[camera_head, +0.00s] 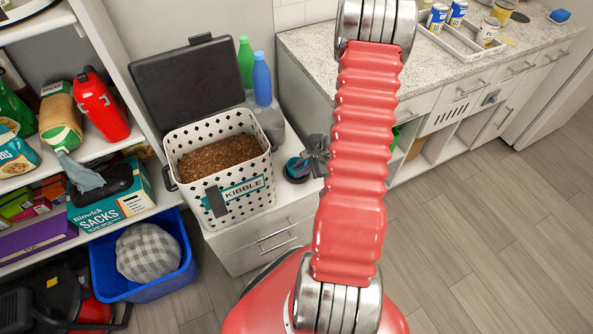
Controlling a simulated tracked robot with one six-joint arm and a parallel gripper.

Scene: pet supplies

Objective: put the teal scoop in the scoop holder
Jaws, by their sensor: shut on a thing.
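My gripper (311,158) is low over the top of the white cabinet, right of the kibble bin (180,140). It is shut on a small teal thing, which appears to be the teal scoop (294,163). The scoop sits at the fingertips with a dark round shape around or under it, and I cannot tell whether it touches the cabinet top. My arm and gripper hide part of this spot. A dark grey flat piece (217,203) is on the front of the bin; it may be the scoop holder, but I cannot tell for sure.
The bin's dark lid (188,77) stands open behind it, with kibble inside. Green (245,62) and blue (262,80) bottles stand behind right. A full shelf (95,150) and blue tub (185,245) are at left. A counter with a tray (455,42) is at right.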

